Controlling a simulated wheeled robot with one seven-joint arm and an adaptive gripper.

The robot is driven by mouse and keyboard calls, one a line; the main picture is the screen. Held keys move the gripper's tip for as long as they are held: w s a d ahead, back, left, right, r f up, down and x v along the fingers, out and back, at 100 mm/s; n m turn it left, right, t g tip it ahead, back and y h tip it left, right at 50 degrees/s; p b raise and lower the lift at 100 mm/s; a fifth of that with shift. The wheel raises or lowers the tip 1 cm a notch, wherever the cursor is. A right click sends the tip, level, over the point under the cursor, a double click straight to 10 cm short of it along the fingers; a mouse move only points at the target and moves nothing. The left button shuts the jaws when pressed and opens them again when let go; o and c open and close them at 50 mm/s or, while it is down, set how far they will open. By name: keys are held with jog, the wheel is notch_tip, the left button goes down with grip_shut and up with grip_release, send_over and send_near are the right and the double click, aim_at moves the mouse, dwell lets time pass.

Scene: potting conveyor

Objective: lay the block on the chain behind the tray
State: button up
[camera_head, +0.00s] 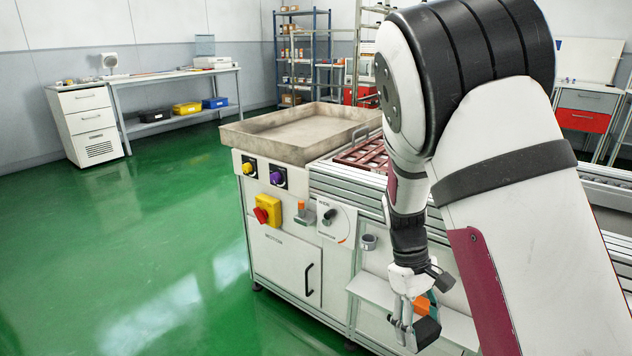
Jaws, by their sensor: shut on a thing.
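My gripper (413,325) points down in front of the conveyor's cabinet, low on the right. It is shut on an orange and dark piece (422,304), which I take for the block; the fingers hide part of it. A dark red slatted tray (357,158) lies on the conveyor (340,181), partly hidden by my arm. The block is well below and in front of this tray, apart from it. I cannot make out the chain; my arm covers much of the conveyor.
A wide, shallow beige metal bin (245,137) stands at the conveyor's left end. The cabinet front carries a yellow box with a red knob (267,210) and a control panel (337,222). A pale ledge (372,291) juts out near my gripper. Green floor at left is clear.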

jog(key=r+m, duration=0.2)
jog(key=s+a+r+m+y, duration=0.1)
jog(key=r+m, duration=0.1)
jog(key=r, duration=0.1)
jog(key=r+m+y+p, duration=0.1)
jog(key=r+m, duration=0.1)
jog(key=r, duration=0.1)
jog(key=shift+s+a+g, duration=0.15)
jog(key=shift+s+g, duration=0.05)
jog(key=shift+g, duration=0.1)
jog(key=shift+w+r+p, duration=0.1)
jog(key=shift+r+p, duration=0.2)
jog(key=shift+p, duration=0.3)
notch_tip(320, 180, up, 8)
jog(key=r+p, duration=0.1)
jog(key=p, duration=1.2)
notch_tip(320, 180, up, 7)
jog(key=p, duration=1.3)
send_over(416, 329)
jog(key=s, duration=0.3)
